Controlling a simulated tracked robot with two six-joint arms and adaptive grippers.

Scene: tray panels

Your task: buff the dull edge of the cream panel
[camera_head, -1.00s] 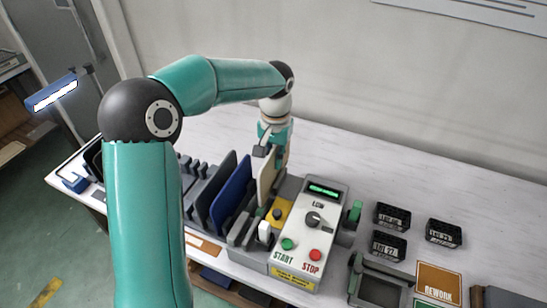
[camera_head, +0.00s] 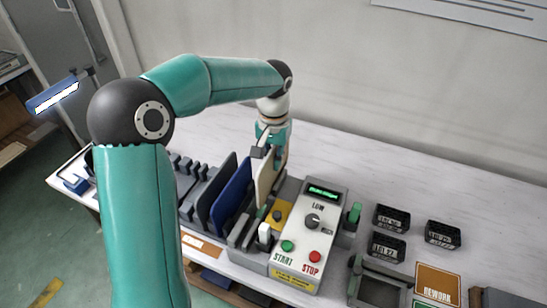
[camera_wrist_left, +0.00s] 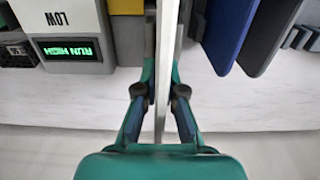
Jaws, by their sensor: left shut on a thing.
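The cream panel (camera_head: 264,184) stands upright in the head view, between the blue panel and the control box. My left gripper (camera_head: 271,150) comes down from above and is shut on its upper part. In the left wrist view the panel (camera_wrist_left: 165,60) shows edge-on as a thin pale strip between the fingers of my left gripper (camera_wrist_left: 162,92). The panel's lower end and its dull edge cannot be made out. My right gripper is not in view.
The control box (camera_head: 297,256) has START and STOP buttons, a knob, and a screen (camera_wrist_left: 70,48) reading "RUN HIGH". A blue panel (camera_head: 233,188) and a dark panel (camera_head: 216,195) stand left of the cream one. Black lot bins (camera_head: 392,217) sit right. The back table is clear.

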